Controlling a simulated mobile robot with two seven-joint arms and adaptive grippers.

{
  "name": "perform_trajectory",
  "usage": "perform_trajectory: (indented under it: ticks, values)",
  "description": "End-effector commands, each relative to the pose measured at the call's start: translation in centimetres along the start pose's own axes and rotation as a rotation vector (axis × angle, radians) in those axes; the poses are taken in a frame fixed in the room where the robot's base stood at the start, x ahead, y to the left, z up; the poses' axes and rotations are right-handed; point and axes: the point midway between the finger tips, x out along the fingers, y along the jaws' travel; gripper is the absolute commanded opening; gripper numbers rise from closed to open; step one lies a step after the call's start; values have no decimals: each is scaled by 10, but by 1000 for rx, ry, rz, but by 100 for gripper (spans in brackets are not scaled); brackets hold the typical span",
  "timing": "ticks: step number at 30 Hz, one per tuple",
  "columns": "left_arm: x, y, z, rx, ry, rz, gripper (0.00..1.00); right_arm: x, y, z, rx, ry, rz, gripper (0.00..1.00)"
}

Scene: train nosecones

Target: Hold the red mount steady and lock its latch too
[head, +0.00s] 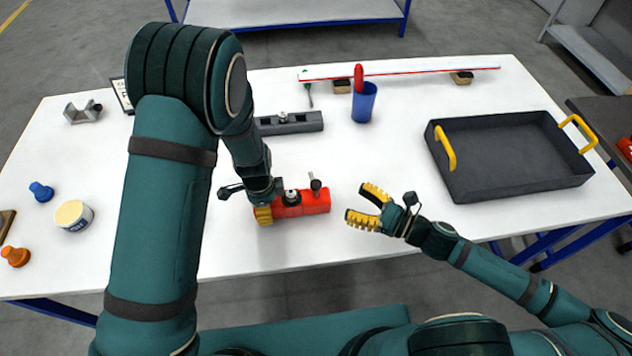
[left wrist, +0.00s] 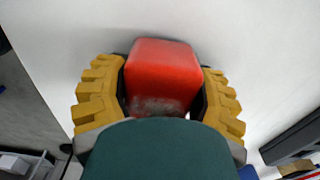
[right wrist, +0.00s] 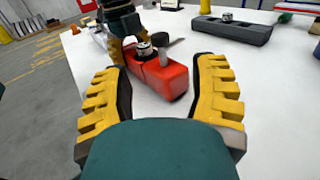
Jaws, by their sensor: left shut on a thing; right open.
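The red mount (head: 318,204) lies on the white table near its front middle. A round metal fitting and a small upright latch lever (head: 315,186) with a dark knob stand on its top. My left gripper (head: 264,214) is shut on the mount's left end. In the left wrist view the red block (left wrist: 162,75) sits between the yellow fingers. My right gripper (head: 362,207) is open and empty, just right of the mount and apart from it. In the right wrist view the mount (right wrist: 168,80) lies ahead between the open fingers, with the lever at its near end.
A dark grey mount (head: 292,122) lies behind the red one. A blue cup (head: 364,104) with a red item stands further back. A black tray (head: 520,186) with yellow handles fills the right side. A tub (head: 73,216) and blue and orange knobs lie at left.

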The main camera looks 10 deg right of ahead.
Motion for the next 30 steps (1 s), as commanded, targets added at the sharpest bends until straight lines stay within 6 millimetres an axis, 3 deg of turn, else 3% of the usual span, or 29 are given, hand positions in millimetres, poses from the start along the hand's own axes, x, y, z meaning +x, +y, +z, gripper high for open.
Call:
perform_trajectory:
  ticks: [15,21,30]
  values:
    - [0,0,0,0,0,-1,17,91,2,0,-4,0,5,59]
    - [0,0,0,0,0,-1,17,109,1,0,-3,1,4,59]
    - [0,0,0,0,0,-1,17,112,1,0,-3,2,3,59]
